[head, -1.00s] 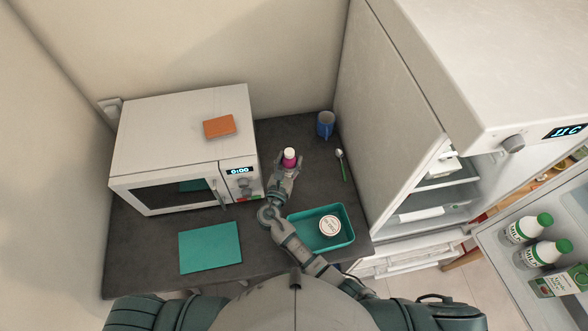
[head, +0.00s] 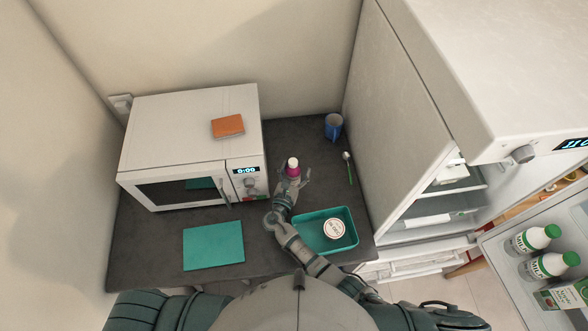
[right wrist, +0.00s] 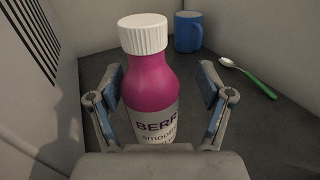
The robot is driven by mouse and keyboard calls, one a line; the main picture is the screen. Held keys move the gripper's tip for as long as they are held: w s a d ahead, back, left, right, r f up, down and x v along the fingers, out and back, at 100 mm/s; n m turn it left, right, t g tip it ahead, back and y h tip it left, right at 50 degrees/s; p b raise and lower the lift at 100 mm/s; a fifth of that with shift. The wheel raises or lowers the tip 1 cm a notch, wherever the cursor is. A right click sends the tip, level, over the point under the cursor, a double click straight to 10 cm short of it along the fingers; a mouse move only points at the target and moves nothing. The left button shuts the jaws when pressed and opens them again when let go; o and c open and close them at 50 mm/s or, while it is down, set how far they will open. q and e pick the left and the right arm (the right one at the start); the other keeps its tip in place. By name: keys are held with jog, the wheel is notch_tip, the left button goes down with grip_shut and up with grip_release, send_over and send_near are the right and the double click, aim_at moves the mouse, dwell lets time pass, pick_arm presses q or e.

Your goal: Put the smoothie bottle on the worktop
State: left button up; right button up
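The smoothie bottle (head: 293,168), magenta with a white cap, stands upright on the dark worktop (head: 163,234) beside the microwave. In the right wrist view the bottle (right wrist: 151,90) shows a grey label reading "BERR" and "smoothie" in part. Its base is hidden behind my gripper's palm. My right gripper (head: 292,180) is open around the bottle. In the right wrist view its two fingers (right wrist: 157,95) stand on either side, with gaps between them and the bottle.
A white microwave (head: 172,148) with an orange block (head: 228,126) on top stands left. A blue mug (head: 333,127) and a spoon (head: 348,168) lie right. A teal tray (head: 350,245) holds a round tub (head: 334,229); a teal board (head: 213,246) lies in front. The fridge (head: 440,185) stands open.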

jog(key=shift+r, duration=0.15)
jog(key=v, duration=0.5)
jog(key=b+v, duration=0.1)
jog(key=v, duration=0.5)
jog(key=shift+a, duration=0.25)
jog(key=shift+s, duration=0.5)
pick_arm(q)
jog(key=shift+w+d+f, duration=0.2)
jog(key=shift+d+f, duration=0.1)
jog(key=shift+f, duration=0.45)
jog(key=shift+a, duration=0.1)
pick_arm(e)
jog(key=shift+a, duration=0.2)
pick_arm(q)
jog(key=shift+s, duration=0.1)
